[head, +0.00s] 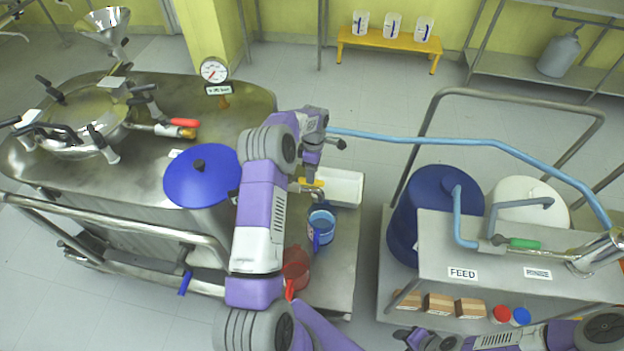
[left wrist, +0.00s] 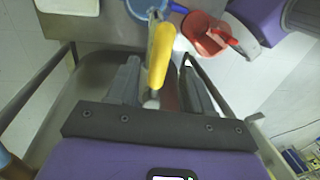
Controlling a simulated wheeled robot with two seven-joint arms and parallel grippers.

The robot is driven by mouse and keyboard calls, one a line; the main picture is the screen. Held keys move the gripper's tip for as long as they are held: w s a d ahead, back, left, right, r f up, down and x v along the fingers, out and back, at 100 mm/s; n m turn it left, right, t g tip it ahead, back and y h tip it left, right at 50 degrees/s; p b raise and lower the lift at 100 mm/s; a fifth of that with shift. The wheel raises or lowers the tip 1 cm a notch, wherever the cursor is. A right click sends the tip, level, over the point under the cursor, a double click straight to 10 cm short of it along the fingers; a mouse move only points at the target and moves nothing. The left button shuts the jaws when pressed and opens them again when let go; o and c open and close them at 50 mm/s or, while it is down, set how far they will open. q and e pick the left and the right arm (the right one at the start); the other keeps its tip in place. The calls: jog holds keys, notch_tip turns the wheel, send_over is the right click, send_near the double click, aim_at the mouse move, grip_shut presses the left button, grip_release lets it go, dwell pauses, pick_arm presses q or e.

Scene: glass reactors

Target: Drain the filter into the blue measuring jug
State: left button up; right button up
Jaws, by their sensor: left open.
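The blue measuring jug (head: 321,226) stands on a steel shelf, below a valve with a yellow handle (head: 312,187). My left gripper (head: 311,170) is just above this handle. In the left wrist view the yellow handle (left wrist: 161,55) lies between the open fingers of my left gripper (left wrist: 160,88), and I see no clear grip on it. Part of the blue jug (left wrist: 146,8) shows at the top edge there. My right gripper (head: 424,340) is low at the bottom edge, partly cut off; its jaws are too unclear to read.
A blue-lidded vessel (head: 202,178) is at left. A steel cart (head: 550,251) with blue and white drums stands at right.

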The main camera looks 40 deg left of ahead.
aim_at(304, 181)
pick_arm(q)
jog(key=shift+s+d+f, duration=0.1)
jog(key=shift+f, duration=0.75)
jog(key=shift+s+d+f, duration=0.1)
jog(key=shift+f, duration=0.7)
jog(key=shift+c, duration=0.3)
grip_shut()
